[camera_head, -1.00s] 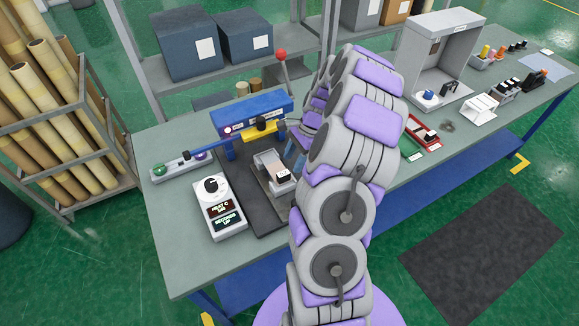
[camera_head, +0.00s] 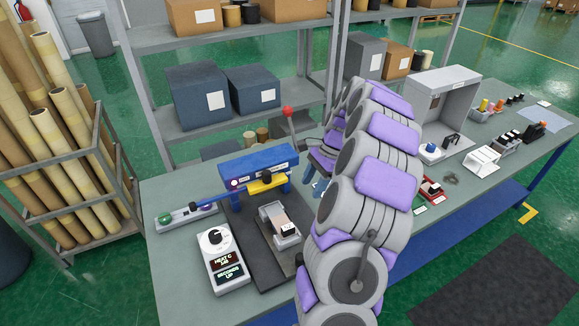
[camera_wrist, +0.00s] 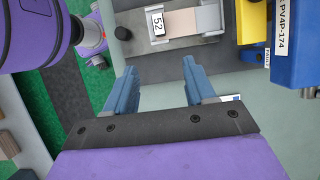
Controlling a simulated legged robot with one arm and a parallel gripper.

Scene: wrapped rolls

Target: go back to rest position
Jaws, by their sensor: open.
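My gripper (camera_wrist: 160,78) is open in the wrist view, with nothing between its two blue fingers. In the head view its blue fingers (camera_head: 320,187) show partly behind my arm, just right of the blue machine (camera_head: 258,168). A small pinkish item with a white label (camera_head: 284,227) sits in a grey holder on the dark mat. The item also shows at the top of the wrist view (camera_wrist: 183,22), with "52" on its label, apart from my fingers.
The machine has a lever with a red knob (camera_head: 288,111). A white control box (camera_head: 222,260) stands front left on the bench. A grey booth (camera_head: 447,112) and small bins stand to the right. Shelves with boxes (camera_head: 198,95) are behind; a rack of tubes (camera_head: 60,170) is left.

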